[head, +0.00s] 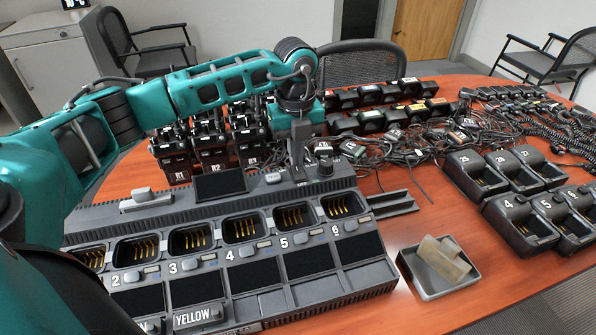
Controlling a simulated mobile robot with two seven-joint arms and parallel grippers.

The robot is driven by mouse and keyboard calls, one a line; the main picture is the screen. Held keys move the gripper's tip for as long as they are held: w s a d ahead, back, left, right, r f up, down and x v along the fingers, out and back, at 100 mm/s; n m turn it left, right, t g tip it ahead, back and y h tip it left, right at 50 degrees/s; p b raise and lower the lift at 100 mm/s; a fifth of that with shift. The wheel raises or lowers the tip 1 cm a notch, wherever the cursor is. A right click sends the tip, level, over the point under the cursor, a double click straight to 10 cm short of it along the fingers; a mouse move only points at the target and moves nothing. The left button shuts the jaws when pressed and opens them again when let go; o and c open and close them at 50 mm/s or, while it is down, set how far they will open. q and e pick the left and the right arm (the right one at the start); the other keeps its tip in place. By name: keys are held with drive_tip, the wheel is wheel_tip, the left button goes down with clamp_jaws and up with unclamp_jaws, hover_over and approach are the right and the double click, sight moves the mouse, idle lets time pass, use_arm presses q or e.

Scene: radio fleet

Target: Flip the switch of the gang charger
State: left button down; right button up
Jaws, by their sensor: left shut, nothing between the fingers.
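The gang charger (220,207) is a long grey unit on the table, with numbered empty bays along its front. A dark screen panel (220,185) and a round dark knob (324,168) sit on its rear strip. My left gripper (298,176) points down over the rear strip, just left of the knob. It is shut and holds nothing. The switch is not clearly seen; the area under the fingertips is partly hidden by them. I cannot tell whether they touch the charger. My right gripper is out of view.
Several radios (210,150) stand behind the charger. Tangled cables (420,148) lie behind and right. A grey tray (440,285) with pale slips and numbered single chargers (520,222) stand on the right.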

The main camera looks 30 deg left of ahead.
use_arm(q)
drive_tip(key=shift+f+b, duration=0.3)
drive_tip(key=shift+f, duration=0.25)
wheel_tip(320, 180, up, 7)
drive_tip(key=p, duration=0.6)
drive_tip(key=shift+r, duration=0.15)
idle(0.7)
